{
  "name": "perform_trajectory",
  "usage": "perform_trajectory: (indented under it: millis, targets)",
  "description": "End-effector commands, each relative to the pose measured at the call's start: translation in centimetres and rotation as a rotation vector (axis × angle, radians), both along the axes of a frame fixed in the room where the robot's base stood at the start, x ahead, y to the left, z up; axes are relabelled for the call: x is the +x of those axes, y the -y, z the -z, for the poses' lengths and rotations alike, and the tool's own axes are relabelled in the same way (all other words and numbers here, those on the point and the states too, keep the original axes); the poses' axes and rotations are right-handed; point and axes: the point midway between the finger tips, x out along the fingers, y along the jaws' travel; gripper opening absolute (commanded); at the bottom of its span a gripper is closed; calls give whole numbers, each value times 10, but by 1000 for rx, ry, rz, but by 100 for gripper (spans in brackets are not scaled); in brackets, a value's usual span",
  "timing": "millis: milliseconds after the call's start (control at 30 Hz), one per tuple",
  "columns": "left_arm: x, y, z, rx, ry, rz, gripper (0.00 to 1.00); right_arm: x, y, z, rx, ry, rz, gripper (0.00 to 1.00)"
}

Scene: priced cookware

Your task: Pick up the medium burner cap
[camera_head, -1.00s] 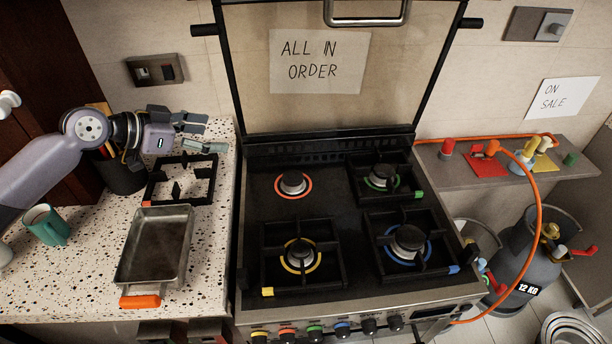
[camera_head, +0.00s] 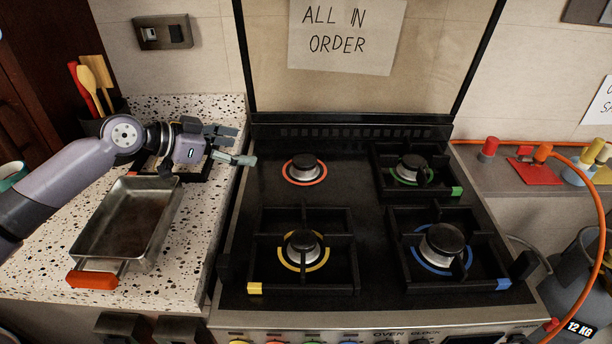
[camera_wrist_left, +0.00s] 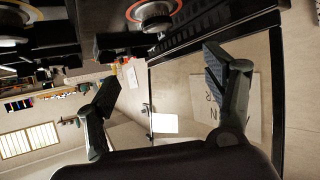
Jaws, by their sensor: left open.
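Several burners with dark round caps sit on the black stove. The red-ringed burner's cap (camera_head: 304,162) is at the back left, with no grate over it. The green-ringed burner's cap (camera_head: 411,165) is at the back right, the yellow-ringed one's (camera_head: 303,242) at the front left, and the blue-ringed one's (camera_head: 442,240) at the front right, each under a grate. The blue-ringed cap looks largest; I cannot tell surely which is medium. My left gripper (camera_head: 243,146) is open and empty, left of the red-ringed burner. Its spread fingers show in the left wrist view (camera_wrist_left: 163,78). My right gripper is out of view.
A metal tray (camera_head: 84,232) with an orange handle lies on the speckled counter at left. A loose grate (camera_head: 196,176) is partly hidden behind my left gripper. An orange hose (camera_head: 590,185) and a gas cylinder (camera_head: 583,275) stand at right.

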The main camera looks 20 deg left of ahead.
Motion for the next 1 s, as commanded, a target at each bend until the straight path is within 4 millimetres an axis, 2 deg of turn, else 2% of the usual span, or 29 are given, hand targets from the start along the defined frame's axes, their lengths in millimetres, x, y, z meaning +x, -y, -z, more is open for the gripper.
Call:
perform_trajectory:
  millis: [33,167,600,867,1000]
  targets:
    - [1,0,5,-1,1,0,76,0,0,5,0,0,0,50]
    - [9,7,8,-5,0,0,76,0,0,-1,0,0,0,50]
    - [69,60,50,-3,0,1,76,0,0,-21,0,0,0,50]
    - [83,71,63,-1,-1,0,76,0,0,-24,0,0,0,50]
    - [93,82,71,-1,-1,1,76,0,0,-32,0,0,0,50]
